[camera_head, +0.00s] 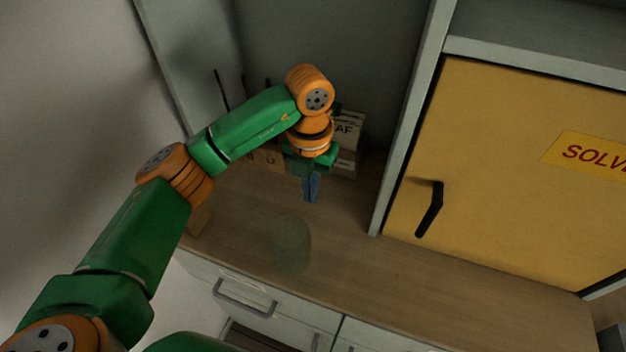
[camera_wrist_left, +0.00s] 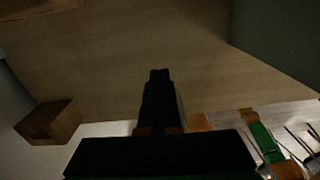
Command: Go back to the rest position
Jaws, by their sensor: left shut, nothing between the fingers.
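My left arm, green and orange, comes in from the left in the head view. My left gripper (camera_head: 310,197) points down over the wooden counter, with its fingers together and nothing between them. In the left wrist view the gripper (camera_wrist_left: 159,75) is a dark shape against the counter, its fingers closed. My right gripper is in neither view.
A see-through, greenish rounded object (camera_head: 289,244) stands on the wooden counter (camera_head: 345,260) near its front edge. Boxes (camera_head: 347,135) stand behind the gripper. A yellow cabinet door (camera_head: 510,160) with a black handle is at right. A brown block (camera_wrist_left: 50,121) lies at the left wrist view's left.

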